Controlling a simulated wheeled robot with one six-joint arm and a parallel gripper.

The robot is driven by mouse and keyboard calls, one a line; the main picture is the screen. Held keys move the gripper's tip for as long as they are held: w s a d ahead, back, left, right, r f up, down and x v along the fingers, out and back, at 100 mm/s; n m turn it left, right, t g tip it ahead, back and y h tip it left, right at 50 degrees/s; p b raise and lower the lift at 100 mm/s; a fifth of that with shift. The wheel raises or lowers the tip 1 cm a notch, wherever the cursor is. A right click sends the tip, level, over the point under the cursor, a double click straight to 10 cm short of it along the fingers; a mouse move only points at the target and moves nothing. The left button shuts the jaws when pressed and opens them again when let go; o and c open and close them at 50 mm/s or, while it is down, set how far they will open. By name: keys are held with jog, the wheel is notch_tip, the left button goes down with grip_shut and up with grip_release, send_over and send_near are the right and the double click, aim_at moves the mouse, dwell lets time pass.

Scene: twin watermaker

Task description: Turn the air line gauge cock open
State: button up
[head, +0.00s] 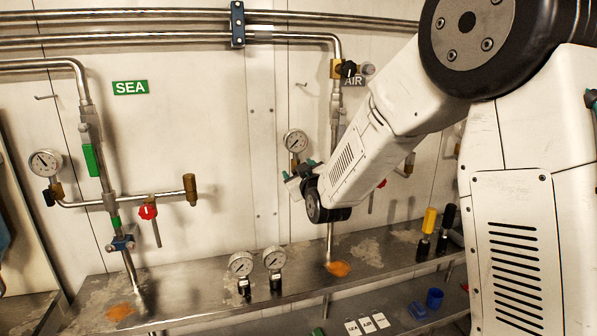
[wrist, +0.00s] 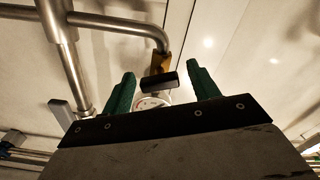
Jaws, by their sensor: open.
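The air line gauge (head: 295,140) is a round white dial on the pipework left of the AIR line's upright pipe (head: 334,115). In the head view its cock is largely hidden by my gripper (head: 300,172). In the wrist view the cock's black handle (wrist: 160,82) lies crosswise in front of a brass body (wrist: 160,63) at the end of a bent pipe. My gripper (wrist: 160,73) is open, with its green fingers on either side of the handle and visible gaps to both. The gauge (wrist: 152,102) is partly hidden below the handle.
The SEA line at left has its own gauge (head: 45,162) and a red-handled valve (head: 148,211). Two loose gauges (head: 257,262) stand on the metal shelf (head: 200,285). Yellow and black-topped items (head: 429,222) stand at its right. The upright pipe runs close by my gripper.

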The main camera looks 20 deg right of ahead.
jog(key=s, duration=0.7)
jog(key=shift+s, duration=0.25)
jog(key=shift+c, duration=0.3)
jog(key=shift+d+f, duration=0.1)
jog(key=shift+f, duration=0.3)
jog(key=c, duration=0.5)
jog(key=shift+s+a+f+n+t+y, duration=0.2)
jog(key=shift+s+t+y, duration=0.1)
jog(key=shift+s, duration=0.15)
jog(key=shift+s+a+f+n+t+y, duration=0.1)
jog(key=shift+s+n+t+y, duration=0.15)
jog(key=shift+s, duration=0.2)
grip_shut()
jog(key=w+a+r+t+y, duration=0.2)
jog(key=w+a+r, duration=0.1)
jog(key=w+r, duration=0.4)
jog(key=shift+n, duration=0.45)
jog(key=shift+w+d+f, duration=0.1)
jog(key=shift+d+f, duration=0.2)
jog(key=shift+f, duration=0.5)
jog(key=shift+s+d+f, duration=0.1)
jog(key=shift+d+f, duration=0.25)
jog(key=shift+f, duration=0.5)
jog(key=shift+w+d+f, duration=0.1)
jog(key=shift+d+f, duration=0.2)
jog(key=shift+f, duration=0.5)
